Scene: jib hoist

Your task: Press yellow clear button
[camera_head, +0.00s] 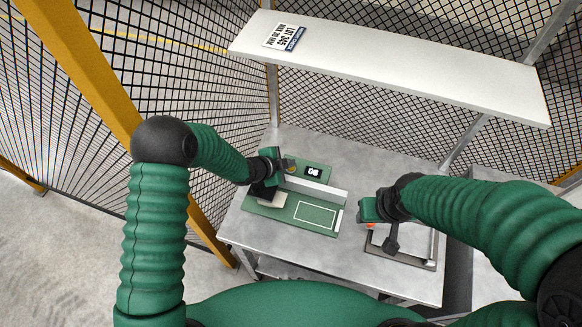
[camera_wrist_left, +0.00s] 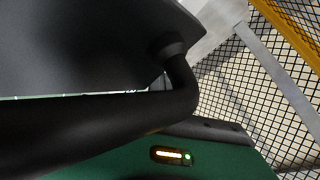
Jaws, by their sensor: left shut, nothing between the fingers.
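A green panel (camera_head: 317,216) lies on the metal table, with a small dark display (camera_head: 313,171) reading digits on its far part and a white outlined rectangle nearer. My left gripper (camera_head: 268,190) is shut and empty at the panel's left end. A small yellowish spot shows beside it, partly hidden by the gripper; I cannot tell whether it is the yellow clear button or whether the fingers touch it. In the left wrist view, dark gripper parts fill much of the picture, above a green surface with a lit yellow-green indicator (camera_wrist_left: 172,155). My right gripper (camera_head: 391,240) is over the table's right side; its jaws are unclear.
A pale bar (camera_head: 316,189) runs across the green panel. A metal-framed tray (camera_head: 429,264) lies below my right gripper. A white shelf (camera_head: 400,75) with a lot label (camera_head: 284,37) hangs above the table (camera_head: 260,236). Mesh fencing and a yellow post (camera_head: 95,75) stand around.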

